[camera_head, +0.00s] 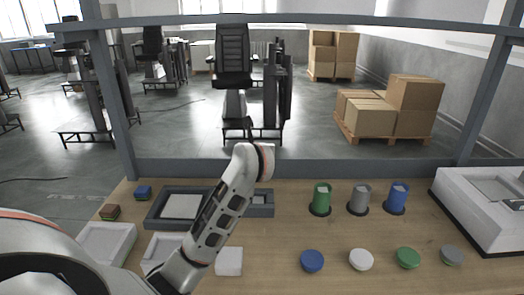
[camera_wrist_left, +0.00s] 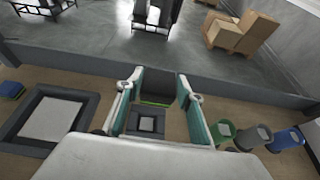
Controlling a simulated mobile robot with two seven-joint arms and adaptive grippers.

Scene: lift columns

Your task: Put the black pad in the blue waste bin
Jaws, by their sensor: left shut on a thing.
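The blue waste bin (camera_head: 397,199) stands upright at the right end of a row of three bins on the table. It also shows at the right edge of the left wrist view (camera_wrist_left: 286,140). My right gripper is out of view.
A green bin (camera_head: 321,197) and a grey bin (camera_head: 359,198) stand left of the blue one. Coloured round lids (camera_head: 312,261) lie in front. A blue pad (camera_head: 143,192) and a brown pad (camera_head: 110,212) lie at left. A white box (camera_head: 478,212) stands at right; a frame bar runs behind.

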